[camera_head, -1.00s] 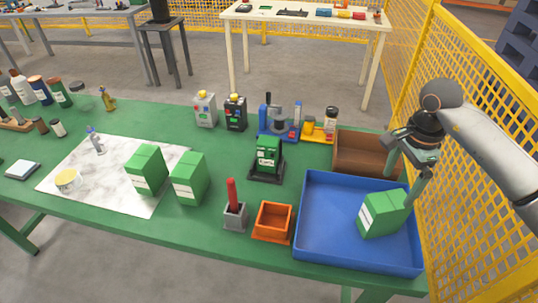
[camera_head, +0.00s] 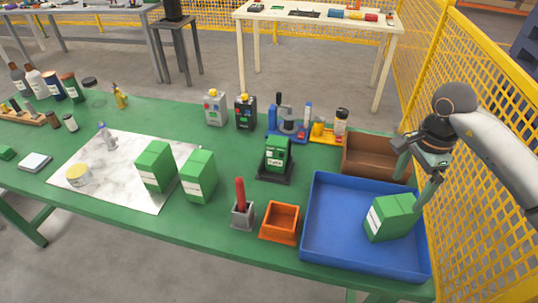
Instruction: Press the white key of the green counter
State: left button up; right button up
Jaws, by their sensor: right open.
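The green counter (camera_head: 277,155) stands upright on a black base near the middle of the green table. Its front has a dark display and pale marks; the white key is too small to make out for sure. My right gripper (camera_head: 410,180) comes in from the right with its fingers apart, pointing down. It is above the right side of the blue tray (camera_head: 330,255), near a green box (camera_head: 390,217) lying in that tray. One finger is close to the box; I cannot tell whether they touch. The gripper is well to the right of the counter. My left gripper is not in view.
Two green boxes (camera_head: 198,176) stand left of the counter on and beside a marble sheet (camera_head: 100,185). A red-handled tool in a grey holder (camera_head: 242,214) and an orange bin (camera_head: 280,223) are in front. A brown bin (camera_head: 375,158) stands behind the blue tray.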

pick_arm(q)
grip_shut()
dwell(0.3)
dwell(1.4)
